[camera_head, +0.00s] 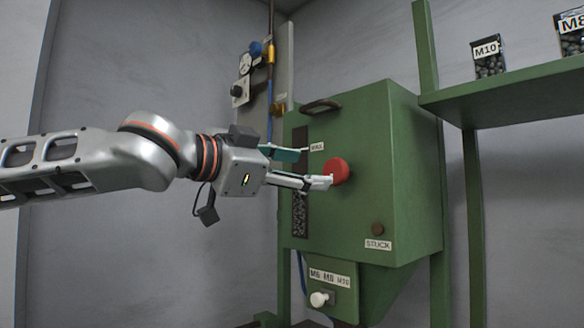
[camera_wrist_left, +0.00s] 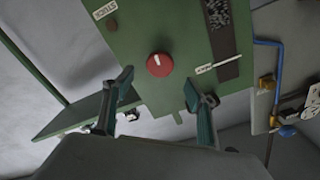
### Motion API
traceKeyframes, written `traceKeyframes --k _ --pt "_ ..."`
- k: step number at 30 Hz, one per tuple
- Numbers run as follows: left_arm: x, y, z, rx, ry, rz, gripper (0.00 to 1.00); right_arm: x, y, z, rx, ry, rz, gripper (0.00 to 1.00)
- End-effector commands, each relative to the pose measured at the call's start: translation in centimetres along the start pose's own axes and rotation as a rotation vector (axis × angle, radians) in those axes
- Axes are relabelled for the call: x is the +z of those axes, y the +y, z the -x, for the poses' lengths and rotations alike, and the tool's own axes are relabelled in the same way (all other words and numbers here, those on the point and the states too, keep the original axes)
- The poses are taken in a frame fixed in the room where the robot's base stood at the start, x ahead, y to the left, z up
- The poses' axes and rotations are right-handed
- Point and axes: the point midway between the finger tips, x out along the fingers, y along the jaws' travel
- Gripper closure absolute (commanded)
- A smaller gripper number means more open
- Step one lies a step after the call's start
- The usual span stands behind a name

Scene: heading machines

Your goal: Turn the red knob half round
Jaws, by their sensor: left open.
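The red knob (camera_head: 340,172) is a round disc on the front of the green machine cabinet (camera_head: 385,170). It also shows in the left wrist view (camera_wrist_left: 159,65), with a short white mark on its face. My left gripper (camera_head: 312,168) is open and in front of the knob. In the head view one fingertip overlaps the knob's left edge. In the left wrist view the gripper (camera_wrist_left: 158,86) has the knob ahead, between and beyond its fingertips, apparently not gripped. Whether a finger touches it, I cannot tell. My right gripper is not in view.
A handle (camera_head: 320,106), a dark slotted window (camera_head: 300,205) and a small brown knob (camera_head: 377,229) above a STUCK label are on the cabinet. A white knob (camera_head: 318,299) sits below. A green shelf (camera_head: 510,95) with labelled containers is at right.

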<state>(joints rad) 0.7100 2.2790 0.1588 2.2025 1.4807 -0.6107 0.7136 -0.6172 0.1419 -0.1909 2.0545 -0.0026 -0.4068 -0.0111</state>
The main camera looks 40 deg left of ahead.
Motion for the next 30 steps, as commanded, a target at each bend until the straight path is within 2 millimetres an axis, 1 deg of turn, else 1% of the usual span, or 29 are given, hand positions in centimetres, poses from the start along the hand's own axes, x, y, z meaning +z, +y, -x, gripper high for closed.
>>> traceKeyframes --k 1,3,9,30 --pt "-0.1 -0.1 0.6 -0.002 0.002 0.000 0.43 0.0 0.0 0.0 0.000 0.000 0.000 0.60" --pt "-0.1 -0.1 1.2 -0.002 0.001 -0.001 0.43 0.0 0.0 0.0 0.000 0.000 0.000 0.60" --pt "0.0 0.0 2.1 -0.001 0.000 0.000 0.43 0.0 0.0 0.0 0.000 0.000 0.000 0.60" --pt "0.0 0.0 2.2 -0.001 0.000 0.000 0.43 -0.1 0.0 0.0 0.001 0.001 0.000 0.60"
